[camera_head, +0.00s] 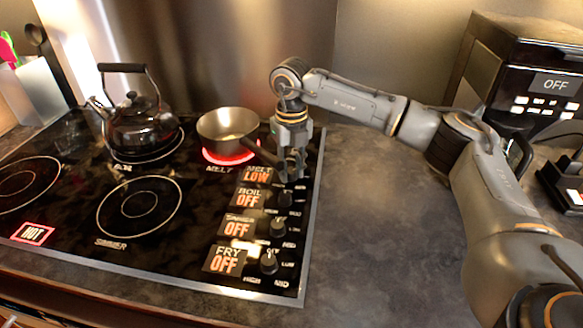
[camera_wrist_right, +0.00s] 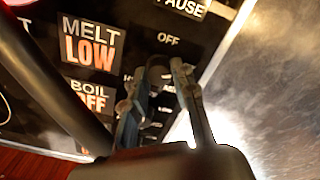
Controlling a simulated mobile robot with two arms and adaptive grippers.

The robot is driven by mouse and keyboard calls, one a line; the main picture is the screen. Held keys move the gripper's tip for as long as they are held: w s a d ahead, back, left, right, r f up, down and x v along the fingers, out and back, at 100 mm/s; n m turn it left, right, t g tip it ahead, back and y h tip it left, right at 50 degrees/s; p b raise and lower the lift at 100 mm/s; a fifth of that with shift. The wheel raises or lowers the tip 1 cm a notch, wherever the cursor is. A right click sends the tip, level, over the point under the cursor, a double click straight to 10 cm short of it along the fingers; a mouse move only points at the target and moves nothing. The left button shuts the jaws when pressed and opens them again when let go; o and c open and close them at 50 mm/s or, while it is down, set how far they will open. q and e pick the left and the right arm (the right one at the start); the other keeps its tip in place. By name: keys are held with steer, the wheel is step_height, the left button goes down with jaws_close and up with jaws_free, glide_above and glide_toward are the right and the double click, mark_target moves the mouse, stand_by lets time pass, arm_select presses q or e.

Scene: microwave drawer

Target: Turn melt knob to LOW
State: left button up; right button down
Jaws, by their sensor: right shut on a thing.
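The melt display (camera_head: 257,174) on the stove panel reads MELT LOW, and it also shows up close in the wrist view (camera_wrist_right: 90,42). My right gripper (camera_head: 292,170) points down at the panel just right of this display, where the melt knob sits. It is shut on the melt knob, which its fingers mostly hide. In the wrist view the fingers (camera_wrist_right: 163,82) stand just below the OFF mark. My left gripper is not in view.
A saucepan (camera_head: 228,127) stands on the red-glowing melt burner, its handle reaching toward my right gripper. A kettle (camera_head: 142,122) stands at back left. The boil (camera_head: 248,197), simmer (camera_head: 238,226) and fry (camera_head: 225,261) displays read OFF. The counter (camera_head: 370,220) at right is clear.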

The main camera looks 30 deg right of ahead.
steer(key=c, duration=1.1)
jaws_free()
steer(key=shift+o, duration=0.2)
